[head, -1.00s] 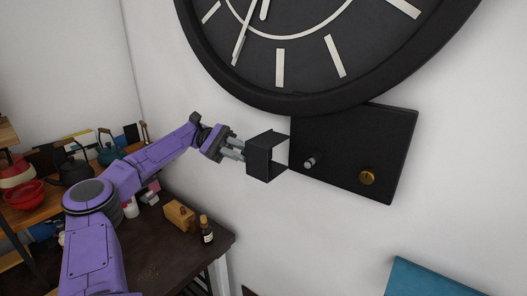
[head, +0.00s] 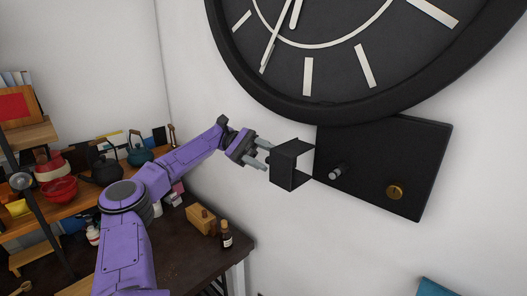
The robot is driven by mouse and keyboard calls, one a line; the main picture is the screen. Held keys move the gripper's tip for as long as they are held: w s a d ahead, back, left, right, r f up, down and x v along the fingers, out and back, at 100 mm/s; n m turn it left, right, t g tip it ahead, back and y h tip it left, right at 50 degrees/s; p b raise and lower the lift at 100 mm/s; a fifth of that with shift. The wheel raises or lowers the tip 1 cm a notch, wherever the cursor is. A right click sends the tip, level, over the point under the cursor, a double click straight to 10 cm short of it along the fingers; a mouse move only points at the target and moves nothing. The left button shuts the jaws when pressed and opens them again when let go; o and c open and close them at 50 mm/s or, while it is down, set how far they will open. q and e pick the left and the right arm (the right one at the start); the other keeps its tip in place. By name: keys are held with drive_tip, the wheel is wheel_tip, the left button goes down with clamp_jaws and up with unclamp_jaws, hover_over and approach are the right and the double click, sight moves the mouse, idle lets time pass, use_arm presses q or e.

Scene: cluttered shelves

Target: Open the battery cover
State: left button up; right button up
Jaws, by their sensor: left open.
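A large black wall clock (head: 345,105) with pale marks fills the top of the head view. Below it a flat black panel (head: 405,150) carries a silver knob (head: 336,172) and a brass knob (head: 394,192). A small black box-like piece with an open side, which looks like the battery cover (head: 285,168), stands at the panel's left edge. Whether it is joined to the panel I cannot tell. My left gripper (head: 263,157) is open, its grey fingers pointing right at the cover's left side. Whether they touch it is unclear. My right gripper is not in view.
A dark table (head: 195,255) stands below, with a wooden box (head: 201,221) and a dark bottle (head: 226,236). At the left, shelves hold a red bowl (head: 60,189), a black kettle (head: 104,168) and a teal kettle (head: 140,154).

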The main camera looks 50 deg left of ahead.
use_arm(q)
drive_tip(key=s+d+r+b, duration=0.9)
drive_tip(key=d+r+b, duration=0.1)
drive_tip(key=r, duration=0.2)
drive_tip(key=shift+s+d+r, duration=0.2)
drive_tip(key=shift+s, duration=0.1)
